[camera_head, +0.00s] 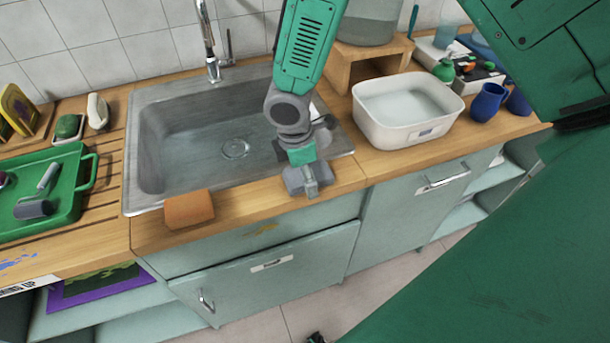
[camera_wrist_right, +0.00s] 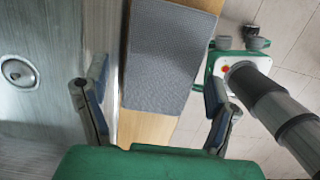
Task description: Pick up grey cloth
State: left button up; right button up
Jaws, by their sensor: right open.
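The grey cloth (camera_wrist_right: 170,58) is a flat, textured grey piece on the wooden counter edge beside the sink, seen in the right wrist view. Part of it also shows in the head view (camera_head: 293,181), mostly covered by my gripper. My right gripper (camera_wrist_right: 155,105) is open, with its two fingers apart and the near end of the cloth lying ahead between them. In the head view my right gripper (camera_head: 308,178) is over the front counter strip. No grip on the cloth shows. My left gripper is not in view.
The metal sink (camera_head: 170,130) lies behind the counter strip. An orange-brown cloth or sponge (camera_head: 188,209) is at its front left. A white basin (camera_head: 400,135) and a blue mug (camera_head: 488,102) stand right, a green tray (camera_head: 80,205) left. The faucet (camera_head: 210,45) rises behind the sink.

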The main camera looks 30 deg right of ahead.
jog(key=shift+a, duration=0.1)
jog(key=c, duration=1.1)
jog(key=shift+s+d+f, duration=0.1)
jog(key=shift+s+d, duration=0.05)
jog(key=shift+d, duration=0.75)
jog(key=shift+c, duration=0.5)
jog(key=r, duration=0.6)
jog(key=a+r, duration=0.1)
jog(key=r, duration=0.2)
jog(key=shift+r, duration=0.5)
jog(key=shift+d, duration=0.2)
jog(key=shift+o, duration=0.4)
jog(key=shift+d, duration=0.15)
